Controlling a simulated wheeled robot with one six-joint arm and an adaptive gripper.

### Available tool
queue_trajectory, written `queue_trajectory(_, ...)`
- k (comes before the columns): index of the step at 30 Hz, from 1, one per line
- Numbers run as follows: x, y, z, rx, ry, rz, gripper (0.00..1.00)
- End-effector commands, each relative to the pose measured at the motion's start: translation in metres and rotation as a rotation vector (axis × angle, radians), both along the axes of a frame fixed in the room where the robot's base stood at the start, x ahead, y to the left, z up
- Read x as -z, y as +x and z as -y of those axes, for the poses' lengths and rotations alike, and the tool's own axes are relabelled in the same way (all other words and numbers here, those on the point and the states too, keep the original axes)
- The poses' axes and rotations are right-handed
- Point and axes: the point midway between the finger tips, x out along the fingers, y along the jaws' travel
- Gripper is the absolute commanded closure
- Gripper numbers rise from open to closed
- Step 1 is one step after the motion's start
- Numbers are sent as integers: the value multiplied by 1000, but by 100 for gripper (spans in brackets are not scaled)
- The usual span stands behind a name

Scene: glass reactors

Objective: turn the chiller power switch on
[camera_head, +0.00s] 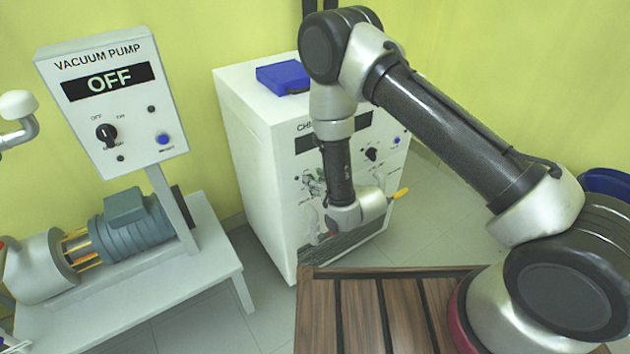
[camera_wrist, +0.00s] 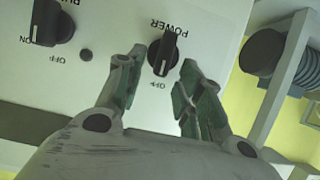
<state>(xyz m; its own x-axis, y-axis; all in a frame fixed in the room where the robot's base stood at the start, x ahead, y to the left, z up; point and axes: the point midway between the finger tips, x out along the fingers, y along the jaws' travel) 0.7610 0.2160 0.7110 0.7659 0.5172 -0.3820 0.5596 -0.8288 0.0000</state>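The chiller (camera_head: 250,170) is a white box whose front panel is partly hidden behind my arm in the head view. In the wrist view the panel is upside down. Its black power knob (camera_wrist: 165,50) sits under the word POWER, with a white mark at the end towards the OFF label. My gripper (camera_wrist: 162,72) is open, with one finger on each side of the power knob. I cannot tell whether the fingers touch it. In the head view the gripper (camera_head: 313,184) is small and close to the panel.
A second black knob (camera_wrist: 52,22) is on the same panel. A blue box (camera_head: 283,77) lies on top of the chiller. The vacuum pump panel (camera_head: 110,100), showing OFF, stands at the left. A slatted wooden table (camera_head: 360,315) is in front.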

Motion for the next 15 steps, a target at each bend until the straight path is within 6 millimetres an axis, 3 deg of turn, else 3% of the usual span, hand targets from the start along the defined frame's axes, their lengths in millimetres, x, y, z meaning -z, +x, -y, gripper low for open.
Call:
queue_trajectory(11, 4, 7, -5, 0, -1, -1, 63)
queue_trajectory(15, 4, 7, -5, 0, -1, -1, 89)
